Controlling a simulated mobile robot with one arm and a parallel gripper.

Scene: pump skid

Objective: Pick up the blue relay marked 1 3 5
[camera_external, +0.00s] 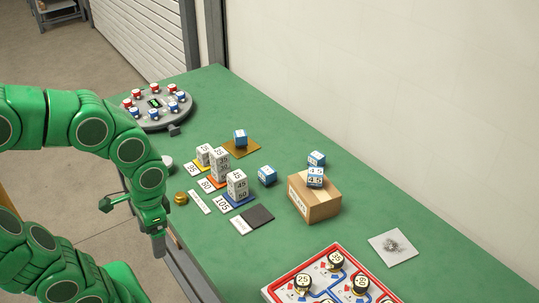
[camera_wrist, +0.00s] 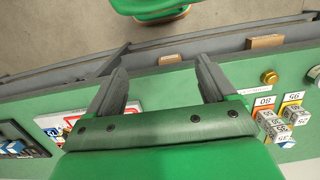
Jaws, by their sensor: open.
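Several blue-and-white relay cubes stand on the green table in the external view. One (camera_external: 240,138) is on a tan mat, one (camera_external: 266,175) is on the bare tabletop, one (camera_external: 315,178) is on top of a wooden box (camera_external: 318,206), and one (camera_external: 317,158) shows just behind that box. Their markings are too small to read surely, so I cannot tell which is marked 1 3 5. My gripper (camera_external: 158,246) hangs at the table's near left edge, apart from all of them. In the wrist view my gripper (camera_wrist: 160,75) is open and empty.
White numbered blocks (camera_external: 237,186) stand on coloured mats beside label cards. A round grey tray (camera_external: 155,122) with red and blue pieces is at the far end. A red-edged board (camera_external: 330,250) and a white pad (camera_external: 393,247) lie nearer. Tabletop between box and pad is clear.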

